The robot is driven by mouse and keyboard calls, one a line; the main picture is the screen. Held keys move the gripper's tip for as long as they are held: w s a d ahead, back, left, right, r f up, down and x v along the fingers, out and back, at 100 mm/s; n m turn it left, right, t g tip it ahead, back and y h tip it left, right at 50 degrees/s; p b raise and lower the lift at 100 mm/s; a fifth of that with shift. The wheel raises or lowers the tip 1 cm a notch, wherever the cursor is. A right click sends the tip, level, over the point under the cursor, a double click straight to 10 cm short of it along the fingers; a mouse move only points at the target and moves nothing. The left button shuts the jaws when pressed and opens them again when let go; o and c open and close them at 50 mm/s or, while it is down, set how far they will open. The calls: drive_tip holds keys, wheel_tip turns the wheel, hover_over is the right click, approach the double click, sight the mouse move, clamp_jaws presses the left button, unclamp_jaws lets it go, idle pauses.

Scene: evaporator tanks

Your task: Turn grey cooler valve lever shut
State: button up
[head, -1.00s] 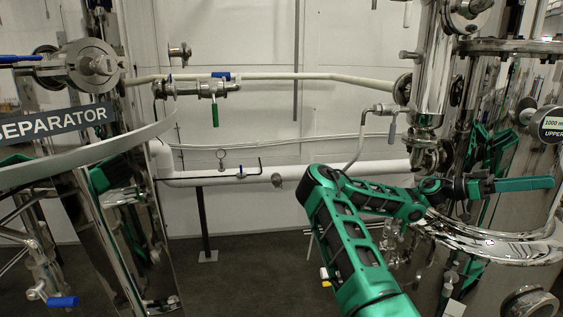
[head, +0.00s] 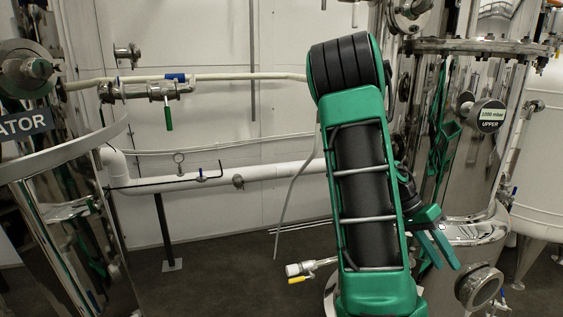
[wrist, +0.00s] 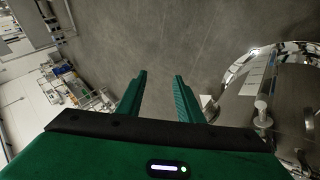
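The grey cooler valve lever does not show now. In the earlier head frame a grey lever hangs from a valve on the pipework by the right tank; my raised arm now covers that area. My gripper (head: 443,263) is low at the right in the head view, in front of the polished tank, with its fingers pointing down and right. In the wrist view the two green fingers of my gripper (wrist: 160,75) are apart with nothing between them, over grey floor.
A green-handled valve (head: 168,117) sits on the back-wall pipe. A white pipe (head: 270,174) runs below it. The polished tank (head: 480,150) with a round gauge (head: 488,116) stands right. A yellow-handled valve (head: 299,279) is low beside my arm. Floor (head: 220,270) is clear at centre-left.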

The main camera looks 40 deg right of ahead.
drive_tip(key=w+a+r+n+t, duration=0.1)
drive_tip(key=a+n, duration=0.3)
drive_tip(key=a, duration=0.5)
drive_tip(key=w+a+r+n+t+y, duration=0.1)
drive_tip(key=w+a+r+n+t, duration=0.1)
drive_tip(key=a, duration=0.7)
drive_tip(key=w+a+r+n+t+y, duration=0.1)
drive_tip(key=w+a+n+t, duration=0.2)
drive_tip(key=a, duration=0.7)
drive_tip(key=n+t, duration=0.2)
drive_tip(key=n, duration=0.2)
drive_tip(key=shift+r+n, duration=0.3)
drive_tip(key=shift+r, duration=0.1)
drive_tip(key=shift+w+f, duration=0.25)
drive_tip(key=shift+w, duration=0.3)
